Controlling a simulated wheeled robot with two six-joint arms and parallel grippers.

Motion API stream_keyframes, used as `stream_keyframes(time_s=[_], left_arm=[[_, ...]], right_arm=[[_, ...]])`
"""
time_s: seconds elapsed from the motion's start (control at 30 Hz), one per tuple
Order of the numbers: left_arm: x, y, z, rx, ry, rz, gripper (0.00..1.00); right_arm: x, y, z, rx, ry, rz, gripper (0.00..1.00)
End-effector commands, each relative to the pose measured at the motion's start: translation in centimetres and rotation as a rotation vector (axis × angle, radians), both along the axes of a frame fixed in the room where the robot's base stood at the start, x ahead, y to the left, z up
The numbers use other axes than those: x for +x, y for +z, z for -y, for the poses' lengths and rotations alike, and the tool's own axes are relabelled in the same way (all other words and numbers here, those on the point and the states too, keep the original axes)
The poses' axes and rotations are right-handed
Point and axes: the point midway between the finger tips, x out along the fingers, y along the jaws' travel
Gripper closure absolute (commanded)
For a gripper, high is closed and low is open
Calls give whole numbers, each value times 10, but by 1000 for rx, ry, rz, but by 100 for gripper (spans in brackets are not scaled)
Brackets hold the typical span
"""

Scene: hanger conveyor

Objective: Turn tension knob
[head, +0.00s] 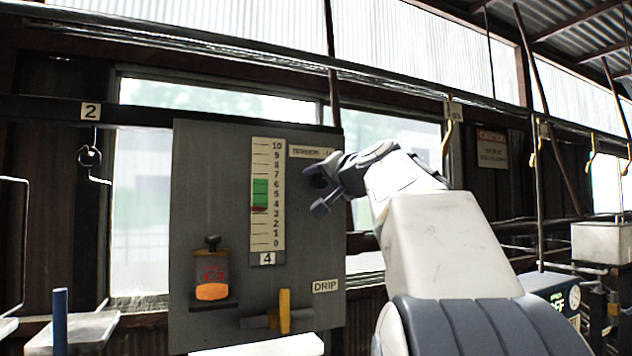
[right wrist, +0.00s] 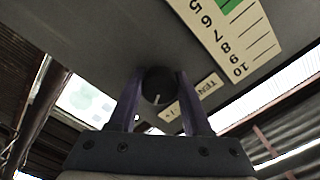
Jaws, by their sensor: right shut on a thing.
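The tension knob (right wrist: 157,86) is a dark round knob with a pale pointer line, on the grey panel (head: 215,185) beside the scale. In the right wrist view it sits between the two fingers of my right gripper (right wrist: 158,95), which is shut on it. In the head view my right gripper (head: 322,190) reaches the panel's upper right and mostly hides the knob. The tension label (head: 312,152) is just above it, partly covered. The scale (head: 266,225) runs from 0 to 10, with a green band around the middle and a red mark near its lower end. My left gripper is not in view.
An orange oiler (head: 211,275) and a yellow lever (head: 284,311) by the DRIP label (head: 325,286) are lower on the panel. A hook (head: 90,156) hangs under tag 2 at the left. A dial box (head: 556,298) stands at the right.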

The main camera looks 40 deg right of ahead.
Motion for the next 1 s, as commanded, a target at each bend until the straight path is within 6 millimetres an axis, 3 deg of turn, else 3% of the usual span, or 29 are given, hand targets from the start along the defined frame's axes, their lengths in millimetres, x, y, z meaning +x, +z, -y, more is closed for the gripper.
stream_keyframes(time_s=[1.0], left_arm=[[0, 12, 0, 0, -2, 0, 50]], right_arm=[[0, 2, 0, 670, -1, 160, 100]])
